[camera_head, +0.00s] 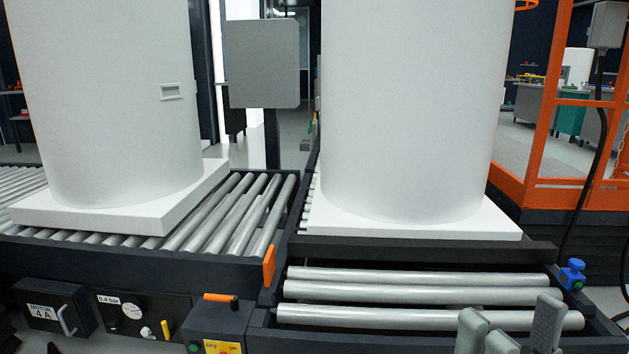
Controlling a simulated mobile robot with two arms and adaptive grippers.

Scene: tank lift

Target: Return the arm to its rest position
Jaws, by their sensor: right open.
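My right gripper (514,322) shows at the bottom right edge of the head view. Its grey fingers point up and stand apart, open, with nothing between them. They appear in front of the near rollers (415,292); whether they touch them cannot be told. The rest of my right arm is out of the frame. My left gripper is not in view.
Two large white tanks, one left (110,90) and one right (410,100), stand upright on white bases on roller conveyors. A blue knob (571,275) is at the conveyor's right end. An orange frame (540,110) stands right. A control box (218,325) is low at centre-left.

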